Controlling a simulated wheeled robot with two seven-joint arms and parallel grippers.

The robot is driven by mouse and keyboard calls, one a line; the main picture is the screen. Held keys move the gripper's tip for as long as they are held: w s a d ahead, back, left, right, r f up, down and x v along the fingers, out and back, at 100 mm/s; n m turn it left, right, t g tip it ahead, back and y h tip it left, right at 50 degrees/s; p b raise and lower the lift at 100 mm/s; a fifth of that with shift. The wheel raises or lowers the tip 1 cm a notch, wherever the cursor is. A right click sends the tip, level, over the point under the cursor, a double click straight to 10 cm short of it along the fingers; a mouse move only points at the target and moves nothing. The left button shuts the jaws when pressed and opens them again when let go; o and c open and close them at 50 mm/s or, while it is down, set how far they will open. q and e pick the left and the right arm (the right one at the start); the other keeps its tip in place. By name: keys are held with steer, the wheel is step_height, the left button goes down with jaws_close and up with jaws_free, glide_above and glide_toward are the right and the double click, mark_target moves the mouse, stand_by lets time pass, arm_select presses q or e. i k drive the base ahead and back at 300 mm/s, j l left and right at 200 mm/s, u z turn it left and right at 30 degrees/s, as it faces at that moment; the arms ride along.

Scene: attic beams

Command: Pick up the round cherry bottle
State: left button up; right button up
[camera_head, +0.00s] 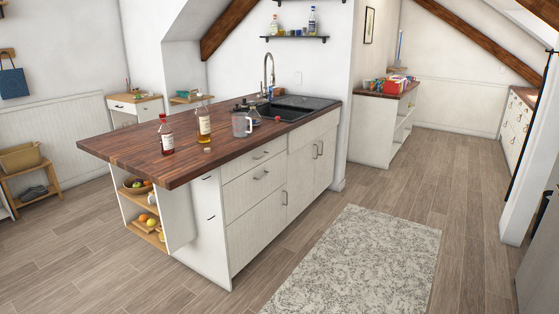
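A bottle with dark red contents and a pale label (166,137) stands upright on the wooden island countertop (120,150), near its front left corner. It is the only red bottle I see on the counter, but its exact shape is too small to tell. A second bottle with amber contents and a pale label (203,124) stands upright a little to its right. The two bottles are apart. Neither of my grippers shows in this view.
A clear jug (241,124) and small items stand right of the bottles, by the black sink (298,107). Shelves under the counter's left end hold fruit (152,223). Open wooden floor (190,292) lies in front, with a patterned rug (355,265) at right.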

mark_target(253, 114)
steer(key=i, duration=1.65)
steer(key=i+l+u, duration=0.15)
steer(key=i+u, duration=0.25)
steer(key=i, duration=0.2)
steer(key=i+l+u, duration=0.4)
steer(key=i, duration=0.25)
steer(key=i+l+u, duration=0.4)
steer(key=i, duration=0.15)
